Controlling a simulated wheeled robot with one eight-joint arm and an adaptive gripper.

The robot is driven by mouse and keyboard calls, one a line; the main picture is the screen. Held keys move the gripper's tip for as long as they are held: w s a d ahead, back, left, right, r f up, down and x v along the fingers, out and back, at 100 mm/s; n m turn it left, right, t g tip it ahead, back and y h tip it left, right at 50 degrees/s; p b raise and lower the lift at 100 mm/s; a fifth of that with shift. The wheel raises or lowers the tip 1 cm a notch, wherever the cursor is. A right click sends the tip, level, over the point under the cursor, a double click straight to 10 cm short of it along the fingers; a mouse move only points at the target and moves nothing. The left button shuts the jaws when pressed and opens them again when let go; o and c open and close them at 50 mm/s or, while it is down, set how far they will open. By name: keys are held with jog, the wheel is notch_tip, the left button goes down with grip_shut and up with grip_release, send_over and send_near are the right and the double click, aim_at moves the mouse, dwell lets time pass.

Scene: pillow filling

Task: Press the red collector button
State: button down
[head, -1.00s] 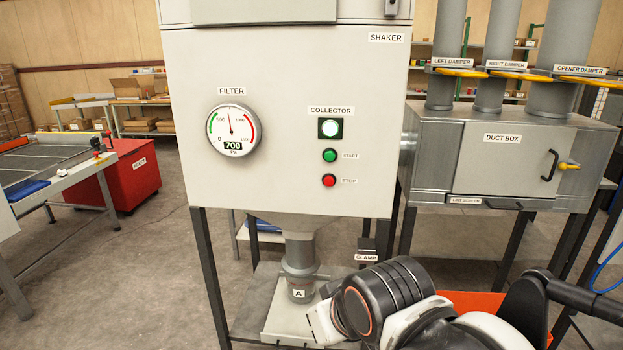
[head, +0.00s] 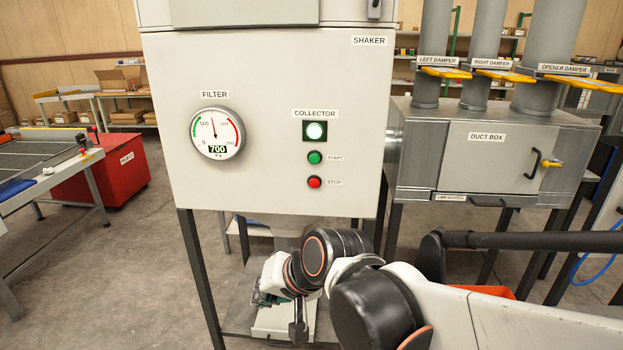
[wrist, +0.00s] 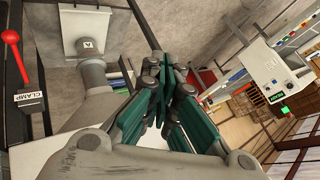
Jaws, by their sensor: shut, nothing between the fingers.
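The red collector button (head: 314,182), labelled STOP, is on the front of the grey shaker cabinet (head: 270,195) in the head view. The red button is not recognisable in the wrist view.
The filter gauge (head: 217,133) reads 700. The duct box (head: 490,165) stands at the right. A red-knobbed clamp lever (wrist: 11,38) shows at the wrist view's left. A red bin (head: 118,170) and a table are at the left, with open floor between them and the cabinet.

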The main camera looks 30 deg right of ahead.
aim_at(312, 188)
jog(key=w+d+r+m+t+y+p, duration=0.1)
jog(key=w+m+p, duration=0.1)
jog(key=w+m, duration=0.25)
jog(key=w+d+r+m+t+p, duration=0.1)
jog(key=w+r+m+p, duration=0.15)
jog(key=w, duration=0.35)
jog(key=w+d+m+t+h, duration=0.1)
jog(key=w+d+m, duration=0.2)
jog(key=d, duration=0.6)
jog(key=w+d+m+t+h, duration=0.1)
jog(key=w+d+m, duration=0.3)
jog(key=d, duration=0.5)
jog(key=shift+w+m+t+h, duration=0.3)
jog(key=shift+w+t+h, duration=0.1)
jog(key=shift+t, duration=0.3)
jog(key=shift+w+d, duration=0.8)
jog(key=shift+w, duration=0.4)
jog(key=shift+w+d, duration=0.8)
jog(key=shift+w, duration=0.45)
jog(key=shift+w+d, duration=0.8)
jog(key=shift+w, duration=0.4)
jog(key=shift+w+d+b, duration=0.25)
jog(key=shift+w+b, duration=0.05)
jog(key=shift+w, duration=0.05)
